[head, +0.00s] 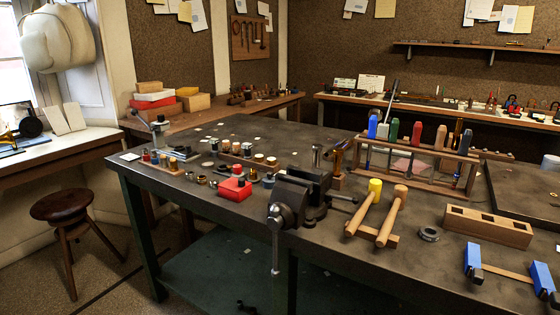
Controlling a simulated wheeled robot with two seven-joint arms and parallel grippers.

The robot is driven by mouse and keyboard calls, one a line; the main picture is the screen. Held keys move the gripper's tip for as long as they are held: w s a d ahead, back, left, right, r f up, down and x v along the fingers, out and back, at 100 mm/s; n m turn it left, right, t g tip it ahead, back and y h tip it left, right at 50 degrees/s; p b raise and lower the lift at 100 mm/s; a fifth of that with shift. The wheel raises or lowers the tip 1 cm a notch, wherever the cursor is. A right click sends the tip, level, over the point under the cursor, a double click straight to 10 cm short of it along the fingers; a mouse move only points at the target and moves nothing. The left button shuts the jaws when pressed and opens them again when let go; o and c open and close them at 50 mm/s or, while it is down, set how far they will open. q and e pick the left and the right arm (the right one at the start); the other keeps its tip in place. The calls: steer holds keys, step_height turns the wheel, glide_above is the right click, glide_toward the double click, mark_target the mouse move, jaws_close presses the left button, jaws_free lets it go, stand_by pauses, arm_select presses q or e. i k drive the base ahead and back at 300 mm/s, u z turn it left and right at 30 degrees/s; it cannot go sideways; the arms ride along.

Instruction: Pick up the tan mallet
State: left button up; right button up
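The tan mallet (392,215) lies on the dark workbench, right of the vise, with its head toward the back and its handle toward the front. A similar mallet with a yellow head (375,187) lies just left of it, roughly parallel. The front ends of both handles are at a small wooden rest (391,240). Neither of my grippers shows in the head view.
A black vise (290,202) stands at the bench's front edge. A wooden tool rack (415,165) is behind the mallets. A metal ring (429,234), a wooden block (488,225) and a blue-jawed clamp (473,262) lie to the right. Small parts crowd the left.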

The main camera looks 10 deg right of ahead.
mark_target(400, 192)
steer(key=u, duration=0.6)
steer(key=i, duration=1)
steer(key=z, duration=0.05)
